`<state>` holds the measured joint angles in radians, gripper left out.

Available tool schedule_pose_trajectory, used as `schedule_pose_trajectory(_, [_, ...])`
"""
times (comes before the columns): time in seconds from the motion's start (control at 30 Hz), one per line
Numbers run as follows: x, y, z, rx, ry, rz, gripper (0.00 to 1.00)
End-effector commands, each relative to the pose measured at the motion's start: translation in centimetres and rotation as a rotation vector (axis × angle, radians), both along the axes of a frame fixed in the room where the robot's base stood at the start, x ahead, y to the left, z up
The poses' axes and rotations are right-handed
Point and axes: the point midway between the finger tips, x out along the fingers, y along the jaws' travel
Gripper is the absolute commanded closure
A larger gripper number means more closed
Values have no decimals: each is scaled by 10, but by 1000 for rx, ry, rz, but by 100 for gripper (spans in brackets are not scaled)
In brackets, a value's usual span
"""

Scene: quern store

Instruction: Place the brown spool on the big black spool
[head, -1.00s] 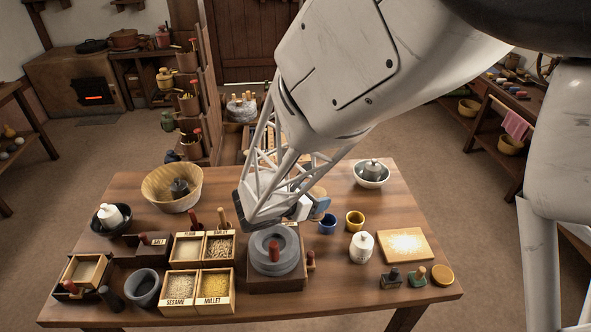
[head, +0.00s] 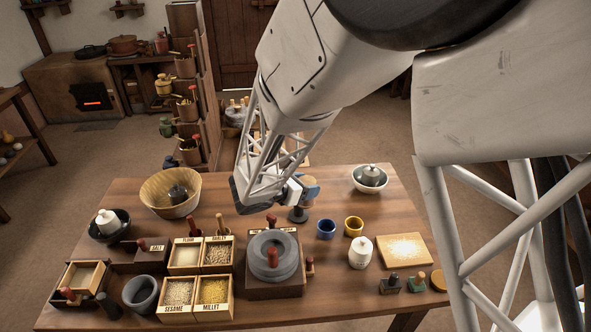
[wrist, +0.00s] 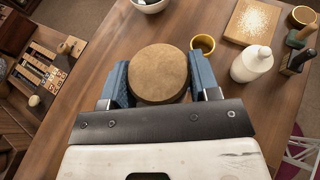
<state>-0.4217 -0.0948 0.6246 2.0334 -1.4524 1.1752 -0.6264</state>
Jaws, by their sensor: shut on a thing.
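My gripper (wrist: 158,88) is shut on the brown spool (wrist: 158,72), whose round tan top shows between the two blue fingers in the wrist view. In the head view my gripper (head: 304,190) is over the far middle part of the table. A dark spool-like piece (head: 298,215), which looks like the big black spool, stands on the table just under the fingers. The fingers hide most of the brown spool there, and I cannot tell whether the two touch. In the wrist view the brown spool hides what is below it.
A blue cup (head: 326,229) and a yellow cup (head: 353,226) stand right of the gripper. A grey quern (head: 290,262) is nearer. A white jar (head: 361,253), a board (head: 404,250) and a white bowl (head: 371,186) are at the right. Grain boxes (head: 196,312) fill the left front.

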Motion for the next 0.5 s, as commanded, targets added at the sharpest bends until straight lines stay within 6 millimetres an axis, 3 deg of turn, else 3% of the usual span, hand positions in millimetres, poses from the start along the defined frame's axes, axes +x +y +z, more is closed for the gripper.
schedule_pose_trajectory(0.5, [75, 11, -7, 1, 1, 0, 68])
